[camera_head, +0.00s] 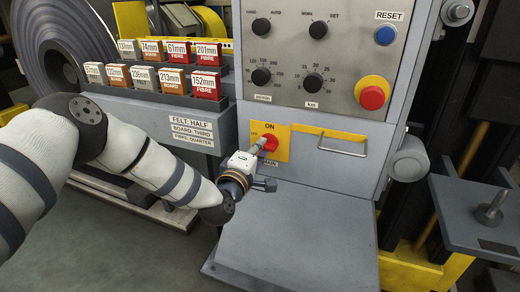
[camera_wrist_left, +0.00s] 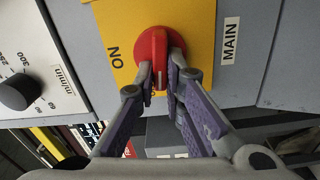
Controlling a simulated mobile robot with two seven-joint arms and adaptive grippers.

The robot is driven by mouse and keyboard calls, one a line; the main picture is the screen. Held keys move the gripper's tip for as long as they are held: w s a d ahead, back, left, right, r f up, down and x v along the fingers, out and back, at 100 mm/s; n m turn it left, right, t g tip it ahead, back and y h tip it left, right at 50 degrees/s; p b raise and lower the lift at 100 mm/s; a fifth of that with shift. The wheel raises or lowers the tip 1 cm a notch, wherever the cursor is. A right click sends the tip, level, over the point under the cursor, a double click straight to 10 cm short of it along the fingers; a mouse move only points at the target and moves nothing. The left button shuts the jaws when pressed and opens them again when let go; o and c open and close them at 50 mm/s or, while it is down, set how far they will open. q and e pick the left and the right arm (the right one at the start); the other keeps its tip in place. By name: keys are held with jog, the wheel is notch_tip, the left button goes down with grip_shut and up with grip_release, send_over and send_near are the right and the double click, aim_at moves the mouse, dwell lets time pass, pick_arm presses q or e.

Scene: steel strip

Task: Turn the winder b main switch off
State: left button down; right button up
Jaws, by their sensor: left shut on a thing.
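The main switch is a red rotary knob (camera_head: 269,142) on a yellow plate (camera_head: 283,154) marked ON, with a MAIN label below it, on the grey cabinet. In the left wrist view the red knob (camera_wrist_left: 153,48) sits on the yellow plate (camera_wrist_left: 195,20), between the fingers. My left gripper (camera_head: 258,147) reaches in from the left and is shut on the knob; its fingertips (camera_wrist_left: 162,78) press on both sides of the knob's grip. The fingers partly cover the knob and the lower plate lettering. My right gripper is not in view.
Above the switch is a control panel with black dials (camera_head: 261,76), a blue RESET button (camera_head: 386,35) and a red emergency button (camera_head: 372,97). A metal handle (camera_head: 343,146) is right of the switch. Labelled fibre and board blocks (camera_head: 206,85) stand on racks at left.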

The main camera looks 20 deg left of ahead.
pick_arm(q)
jog(key=shift+f+n, duration=0.15)
jog(key=shift+n, duration=0.45)
jog(key=c, duration=1.7)
grip_release()
jog(key=s, duration=1.2)
jog(key=shift+a, duration=0.2)
